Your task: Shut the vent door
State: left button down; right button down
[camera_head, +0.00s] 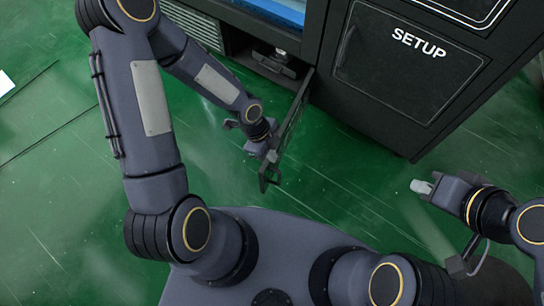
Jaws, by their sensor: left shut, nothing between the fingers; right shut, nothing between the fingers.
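The vent door (294,117) is a narrow dark panel on the front of the black machine. It stands open, swung out from the machine towards me, and shows nearly edge-on. Beside its hinge, a compartment opening (275,64) in the machine is exposed. My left gripper (271,156) is shut and empty, at the left side of the door close to its free end. I cannot tell whether it touches the door. A dark frame-like piece (269,179) shows at that end. My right gripper (421,187) is shut and empty, over the floor at the right, away from the door.
The black machine (330,122) fills the top, with a closed SETUP panel (405,62) right of the door and a slatted grille (195,24) left of it. The green floor (330,180) is clear between my grippers.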

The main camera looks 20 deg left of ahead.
pick_arm(q)
notch_tip(320, 180, down, 9)
jog(key=b, duration=0.4)
jog(key=shift+a+b, duration=0.4)
jog(key=shift+a, duration=0.05)
jog(key=shift+r, duration=0.1)
